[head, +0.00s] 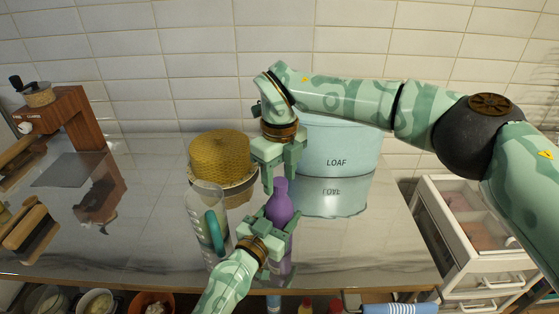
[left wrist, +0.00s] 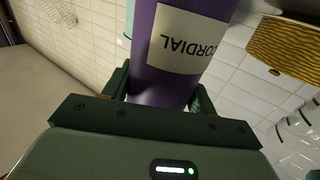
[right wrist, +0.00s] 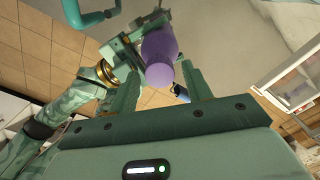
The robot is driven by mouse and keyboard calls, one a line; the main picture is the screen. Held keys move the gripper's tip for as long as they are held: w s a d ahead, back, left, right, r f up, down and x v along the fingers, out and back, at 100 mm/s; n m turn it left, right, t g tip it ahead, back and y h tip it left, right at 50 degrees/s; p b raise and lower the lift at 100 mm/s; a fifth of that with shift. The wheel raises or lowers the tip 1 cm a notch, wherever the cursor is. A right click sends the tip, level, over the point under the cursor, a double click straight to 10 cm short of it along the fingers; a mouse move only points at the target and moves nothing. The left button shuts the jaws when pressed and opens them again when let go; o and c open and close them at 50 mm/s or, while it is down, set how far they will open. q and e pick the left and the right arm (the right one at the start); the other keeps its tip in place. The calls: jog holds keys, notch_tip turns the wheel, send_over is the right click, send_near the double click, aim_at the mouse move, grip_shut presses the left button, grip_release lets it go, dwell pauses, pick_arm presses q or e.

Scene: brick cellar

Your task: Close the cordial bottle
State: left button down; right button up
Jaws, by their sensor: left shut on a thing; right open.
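The purple cordial bottle (head: 281,208) is upright over the counter in the head view. My left gripper (head: 268,228) is shut on its body from the front. In the left wrist view the bottle (left wrist: 158,78) fills the space between the fingers, its CORDIAL label upside down. My right gripper (head: 279,181) is open, pointing down just above the bottle's top, with its fingers to either side. In the right wrist view the rounded purple top (right wrist: 159,76) lies between the fingertips. I cannot tell whether this top is a seated cap.
A clear bottle with a teal handle (head: 213,232) stands close left of the cordial bottle. A yellow honeycomb-patterned round tin (head: 220,158) and a pale blue LOAF tin (head: 345,150) stand behind. A wooden coffee grinder (head: 68,125) is at far left, white drawers (head: 478,240) at right.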

jog(key=shift+f, duration=0.5)
jog(key=c, duration=1.1)
grip_shut()
jog(key=o, duration=1.2)
grip_release()
jog(key=shift+c, duration=0.2)
notch_tip(320, 180, up, 12)
